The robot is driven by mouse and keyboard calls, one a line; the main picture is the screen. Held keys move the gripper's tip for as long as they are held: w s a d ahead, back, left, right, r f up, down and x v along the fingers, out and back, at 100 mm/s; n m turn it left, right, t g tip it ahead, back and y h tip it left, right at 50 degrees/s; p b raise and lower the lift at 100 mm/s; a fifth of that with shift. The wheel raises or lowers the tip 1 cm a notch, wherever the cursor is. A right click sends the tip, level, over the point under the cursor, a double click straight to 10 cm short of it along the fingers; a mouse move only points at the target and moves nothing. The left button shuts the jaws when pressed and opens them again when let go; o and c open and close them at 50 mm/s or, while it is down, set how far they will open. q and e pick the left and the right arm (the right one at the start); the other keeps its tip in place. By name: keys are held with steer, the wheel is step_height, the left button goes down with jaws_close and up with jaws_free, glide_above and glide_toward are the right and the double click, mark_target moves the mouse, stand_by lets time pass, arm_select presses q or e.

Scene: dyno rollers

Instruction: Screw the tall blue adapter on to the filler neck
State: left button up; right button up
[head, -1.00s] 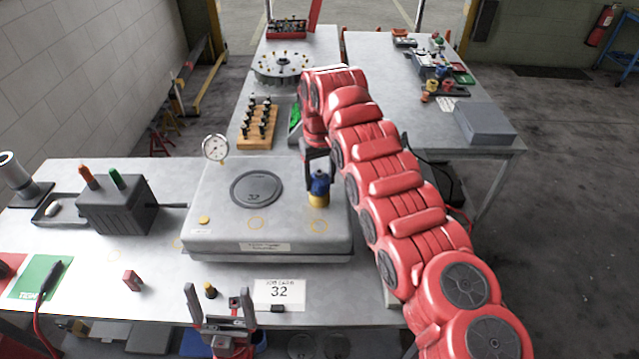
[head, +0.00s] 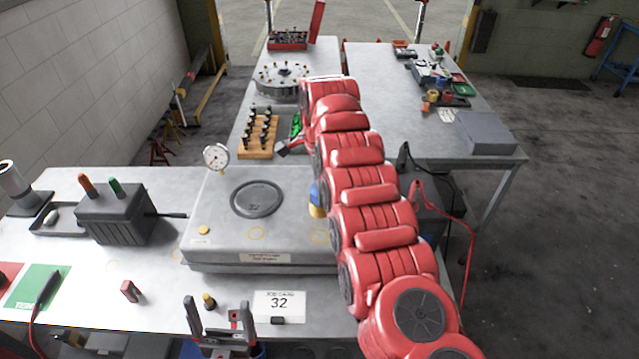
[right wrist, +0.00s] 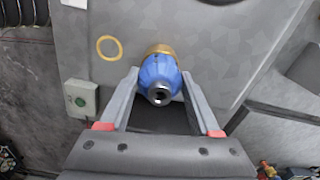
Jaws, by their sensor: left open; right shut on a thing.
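The tall blue adapter (head: 314,194) stands upright at the right side of the grey casing (head: 215,225), partly hidden behind my right arm. A yellow-brass part (head: 317,211) sits directly beneath it; I cannot tell whether this is the filler neck or the adapter's own base. In the right wrist view the adapter (right wrist: 160,84) is between the fingertips of my right gripper (right wrist: 160,85), which is shut on it. My right gripper is hidden in the head view. My left gripper (head: 219,303) is open and empty at the bench's front edge.
A dial gauge (head: 215,157) stands at the casing's back left. A dark box with orange and green knobs (head: 115,212) is at left. A job card (head: 279,305) and a small yellow-topped part (head: 209,301) are near my left gripper.

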steer(key=o, duration=1)
steer(key=shift+d, duration=0.15)
steer(key=o, duration=0.5)
steer(key=shift+r, duration=0.15)
steer(key=shift+r, duration=0.25)
step_height(320, 180, up, 2)
steer(key=shift+d+r, duration=0.1)
step_height(320, 180, up, 14)
steer(key=p, duration=1.4)
steer(key=shift+r, duration=0.25)
